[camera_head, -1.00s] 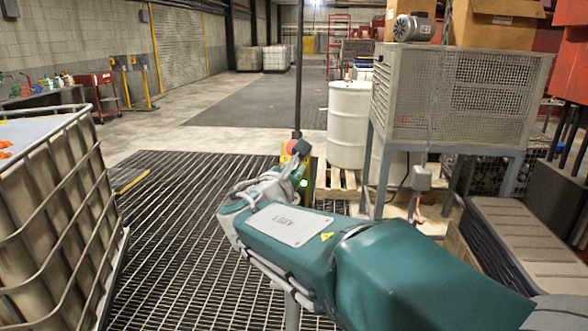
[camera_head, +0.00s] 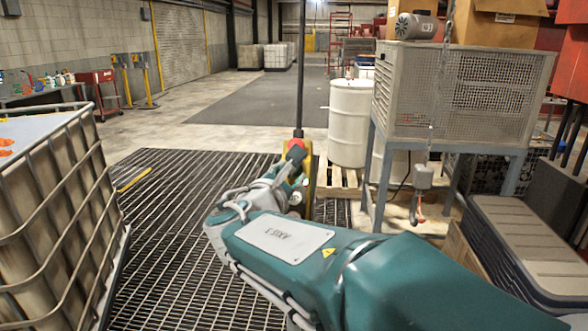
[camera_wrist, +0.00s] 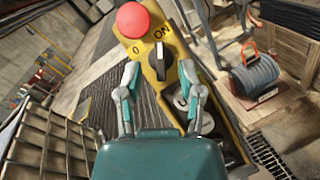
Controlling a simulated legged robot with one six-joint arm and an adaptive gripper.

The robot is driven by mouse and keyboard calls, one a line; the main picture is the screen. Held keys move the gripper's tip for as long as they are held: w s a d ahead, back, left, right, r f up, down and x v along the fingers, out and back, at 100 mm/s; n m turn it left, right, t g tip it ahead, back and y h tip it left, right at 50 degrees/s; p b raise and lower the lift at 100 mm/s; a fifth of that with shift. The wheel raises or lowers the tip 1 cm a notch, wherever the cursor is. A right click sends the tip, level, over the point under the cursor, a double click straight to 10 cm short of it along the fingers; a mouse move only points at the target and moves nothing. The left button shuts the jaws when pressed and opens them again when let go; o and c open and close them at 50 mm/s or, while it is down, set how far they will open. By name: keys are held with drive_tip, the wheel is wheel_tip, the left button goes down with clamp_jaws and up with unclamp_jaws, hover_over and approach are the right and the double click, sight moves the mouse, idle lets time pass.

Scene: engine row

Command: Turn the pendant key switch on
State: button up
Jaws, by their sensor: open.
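The yellow pendant (camera_wrist: 150,45) fills the upper middle of the wrist view, tilted there, with a red mushroom button (camera_wrist: 136,20) at its top. Below the button are the marks 0 and ON and a black key switch (camera_wrist: 160,62). The switch handle stands roughly upright in the picture; its exact setting is hard to tell. My gripper (camera_wrist: 158,72) is open, its fingertips on either side of the switch; contact cannot be told. In the head view the pendant (camera_head: 310,185) hangs on a dark pole, partly hidden by my arm.
A caged container (camera_head: 60,200) stands at left on the grating (camera_head: 165,240). A white drum (camera_head: 349,125) on a pallet and a mesh cage (camera_head: 460,95) on legs stand right of the pendant. A reel (camera_wrist: 255,75) shows at right in the wrist view.

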drive_tip(key=v, duration=0.8)
drive_tip(key=shift+s+a, duration=0.2)
drive_tip(key=shift+s, duration=0.15)
drive_tip(key=s+d+f+m+g, duration=0.4)
drive_tip(key=d+f+m, duration=0.15)
drive_tip(key=d, duration=0.25)
drive_tip(key=s+d+f+m+g, duration=0.4)
drive_tip(key=d+m, duration=0.2)
drive_tip(key=d, duration=0.1)
drive_tip(key=s+f+m+g+y, duration=0.2)
drive_tip(key=s+f+m+y, duration=0.5)
drive_tip(key=s+m, duration=0.4)
drive_tip(key=d+m, duration=0.1)
drive_tip(key=m, duration=0.2)
drive_tip(key=shift+f+g+y, duration=0.3)
